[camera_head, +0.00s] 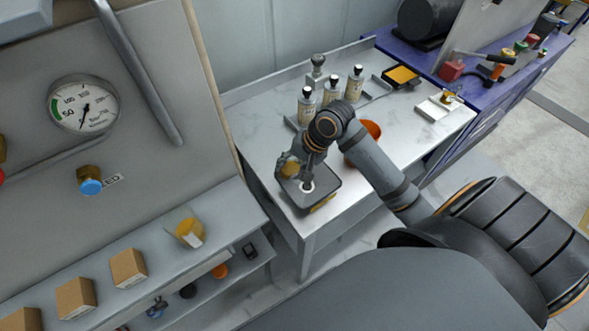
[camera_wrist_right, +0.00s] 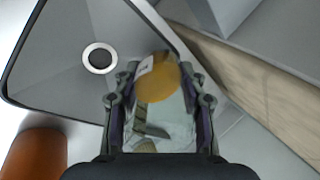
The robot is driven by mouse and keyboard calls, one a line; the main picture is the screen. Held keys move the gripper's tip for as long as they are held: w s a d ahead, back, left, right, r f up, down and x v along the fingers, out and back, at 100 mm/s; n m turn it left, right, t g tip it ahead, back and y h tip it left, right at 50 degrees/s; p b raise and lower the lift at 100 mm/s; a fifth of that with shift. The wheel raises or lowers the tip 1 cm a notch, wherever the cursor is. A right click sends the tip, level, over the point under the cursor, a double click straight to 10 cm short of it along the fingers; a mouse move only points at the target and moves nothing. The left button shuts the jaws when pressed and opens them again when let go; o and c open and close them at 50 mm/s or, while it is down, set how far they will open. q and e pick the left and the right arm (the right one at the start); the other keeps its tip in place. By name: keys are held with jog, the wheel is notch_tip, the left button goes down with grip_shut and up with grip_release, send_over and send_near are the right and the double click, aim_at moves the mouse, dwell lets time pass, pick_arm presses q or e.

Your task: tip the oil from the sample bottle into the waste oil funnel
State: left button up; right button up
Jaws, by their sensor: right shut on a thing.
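My right gripper (camera_head: 296,160) is shut on the sample bottle (camera_head: 289,168), a small clear container with amber oil and a pale label. In the wrist view the bottle (camera_wrist_right: 158,82) sits between the two fingers of the right gripper (camera_wrist_right: 160,105), the amber at its far end. It looks tilted, but its exact angle is unclear. The waste oil funnel (camera_head: 329,186) is a grey square pan with a dark rim and a ringed hole. The bottle is by its back left side; in the wrist view the funnel (camera_wrist_right: 55,50) lies left of the bottle. No flowing oil shows. My left gripper is out of view.
An orange cylinder (camera_head: 366,134) stands beside my right forearm. Several white bottles with black caps (camera_head: 331,92) stand in a rack behind. A panel with a gauge (camera_head: 83,106) and a shelf with boxes (camera_head: 128,268) border the left. The bench has bare room at right.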

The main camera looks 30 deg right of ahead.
jog(key=shift+f+t+y, duration=0.1)
jog(key=shift+t+y, duration=0.3)
jog(key=t+y+p, duration=0.1)
jog(key=p, duration=0.1)
jog(key=r+y+p, duration=0.1)
jog(key=p, duration=0.1)
jog(key=shift+w+a+r+t, duration=0.2)
jog(key=shift+a+t, duration=0.15)
jog(key=shift+t, duration=0.05)
jog(key=shift+a+t+y, duration=0.1)
jog(key=shift+t+y, duration=0.3)
jog(key=shift+y, duration=0.2)
jog(key=shift+w+a+t+y+b, duration=0.15)
jog(key=shift+w+t+y+b, duration=0.05)
jog(key=shift+t+y+b, duration=0.5)
jog(key=shift+w+r+t+y+b, duration=0.25)
jog(key=shift+t+y+b, duration=0.2)
jog(key=shift+y, duration=0.35)
jog(key=shift+a+r+t, duration=0.1)
jog(key=shift+r+t, duration=0.1)
jog(key=shift+t, duration=0.05)
jog(key=shift+r, duration=0.1)
dwell(1.0)
